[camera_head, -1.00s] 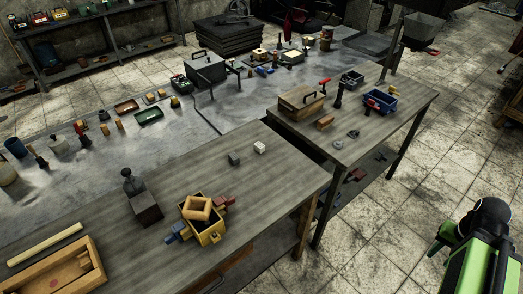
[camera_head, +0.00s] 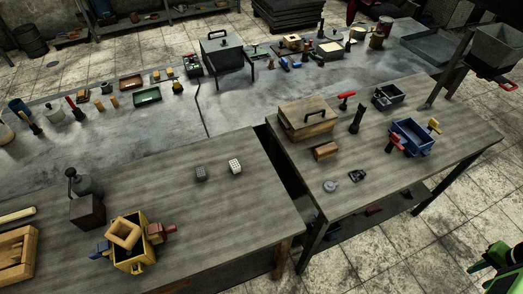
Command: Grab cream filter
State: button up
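The cream filter (camera_head: 235,166) is a small pale block with holes in its face. It lies on the near grey wooden table, close to that table's right edge. A dark grey filter (camera_head: 201,173) of similar size lies just left of it, apart from it. A green and black part of my arm shows at the lower right corner, far to the right of the filter. My gripper's fingers are not in the picture.
The near table (camera_head: 200,225) is bare around the filters. A yellow box (camera_head: 137,257) and a dark block (camera_head: 87,212) stand at its left. A gap separates it from the right table (camera_head: 350,205), which bears a wooden box (camera_head: 307,121) and a blue box (camera_head: 413,137).

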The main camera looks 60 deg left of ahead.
aim_at(234, 167)
jog(key=i, duration=0.4)
jog(key=u, duration=1.05)
jog(key=k, duration=0.1)
jog(key=u, duration=3.35)
jog(key=i, duration=0.3)
jog(key=z, duration=0.2)
jog(key=i, duration=0.65)
jog(key=u, duration=0.2)
jog(key=k, duration=0.9)
jog(key=z, duration=0.15)
jog(key=i, duration=0.9)
jog(key=u, duration=0.05)
